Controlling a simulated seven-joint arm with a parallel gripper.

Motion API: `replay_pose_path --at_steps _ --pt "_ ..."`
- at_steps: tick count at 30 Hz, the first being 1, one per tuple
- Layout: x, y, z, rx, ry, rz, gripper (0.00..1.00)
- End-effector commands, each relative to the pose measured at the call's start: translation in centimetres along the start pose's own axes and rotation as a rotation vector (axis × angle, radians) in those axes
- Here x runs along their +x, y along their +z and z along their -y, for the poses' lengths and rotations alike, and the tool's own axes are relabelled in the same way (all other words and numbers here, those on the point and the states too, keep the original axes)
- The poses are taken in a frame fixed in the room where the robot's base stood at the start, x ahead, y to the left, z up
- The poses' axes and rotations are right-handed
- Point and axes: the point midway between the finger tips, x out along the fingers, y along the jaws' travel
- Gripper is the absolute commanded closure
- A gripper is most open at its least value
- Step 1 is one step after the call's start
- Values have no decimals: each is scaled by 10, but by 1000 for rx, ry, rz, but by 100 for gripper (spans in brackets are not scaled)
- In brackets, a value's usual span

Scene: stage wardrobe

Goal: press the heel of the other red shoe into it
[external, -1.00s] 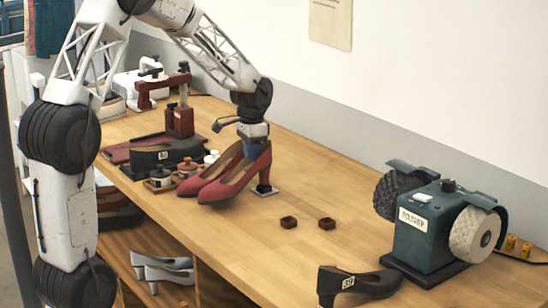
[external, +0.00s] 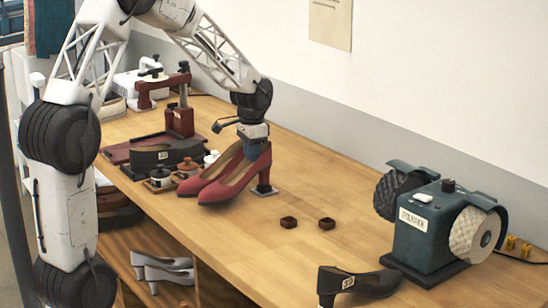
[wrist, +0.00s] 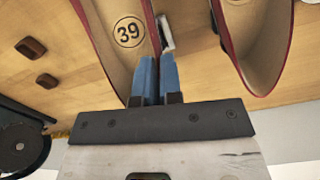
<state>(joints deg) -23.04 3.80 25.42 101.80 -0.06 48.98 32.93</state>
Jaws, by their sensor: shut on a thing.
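Two red high-heeled shoes stand side by side, the near one (external: 235,178) with its toe toward the bench front and the far one (external: 213,176) behind it. My gripper (wrist: 156,70) is shut on the near shoe's back rim, its two blue fingers close together. The near shoe's red heel (external: 264,178) stands over a small metal plate (external: 264,192). A little dark material shows at the heel's foot; the exact contact is too small to tell.
A polisher (external: 425,225) and a black shoe (external: 358,284) stand further right.

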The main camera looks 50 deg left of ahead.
Motion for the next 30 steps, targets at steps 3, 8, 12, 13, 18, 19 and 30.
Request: replay_pose_path --at_steps 3,8,12,13,18,19,30 --pt "1 0 0 0 0 0 100" --pt "2 0 0 0 0 0 100" --pt "3 0 0 0 0 0 100" --pt "3 0 0 0 0 0 100" --pt "4 0 0 0 0 0 100" --pt "4 0 0 0 0 0 100" --pt "7 0 0 0 0 0 100"
